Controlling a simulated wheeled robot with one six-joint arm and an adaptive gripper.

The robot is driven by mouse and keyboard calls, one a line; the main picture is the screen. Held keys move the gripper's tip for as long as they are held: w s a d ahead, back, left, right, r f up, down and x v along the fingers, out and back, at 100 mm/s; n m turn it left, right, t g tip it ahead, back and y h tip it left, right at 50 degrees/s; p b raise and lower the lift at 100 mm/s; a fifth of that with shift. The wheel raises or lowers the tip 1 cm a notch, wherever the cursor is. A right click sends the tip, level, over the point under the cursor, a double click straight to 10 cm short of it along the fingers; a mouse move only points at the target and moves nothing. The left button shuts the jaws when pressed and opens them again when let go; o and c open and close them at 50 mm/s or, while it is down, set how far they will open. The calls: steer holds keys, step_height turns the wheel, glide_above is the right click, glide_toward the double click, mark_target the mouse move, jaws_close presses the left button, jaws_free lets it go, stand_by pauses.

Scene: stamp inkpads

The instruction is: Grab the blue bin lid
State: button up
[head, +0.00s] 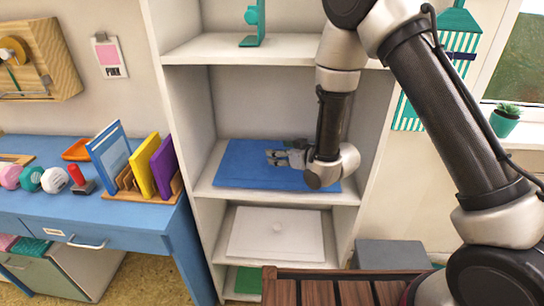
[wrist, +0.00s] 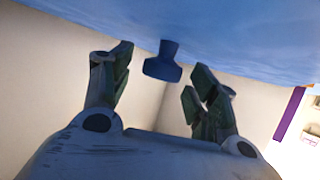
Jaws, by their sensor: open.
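The blue bin lid (head: 237,170) lies flat on the middle shelf of a white shelf unit. In the wrist view its blue surface (wrist: 235,35) fills the top, and a blue knob (wrist: 163,64) stands out from it. My gripper (head: 276,157) is over the lid in the head view. In the wrist view my gripper (wrist: 164,80) is open, with one finger on each side of the knob. Gaps show between the knob and both fingers, so it is not gripped. My wrist and arm hide the right part of the lid in the head view.
The shelf unit's walls (head: 186,120) enclose my gripper on both sides, with a shelf (head: 215,50) above. A white lid (head: 250,232) lies one shelf lower. A blue desk (head: 60,203) stands left, a brown slatted surface (head: 313,292) in front, a grey box (head: 390,254) at right.

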steer(key=c, duration=1.2)
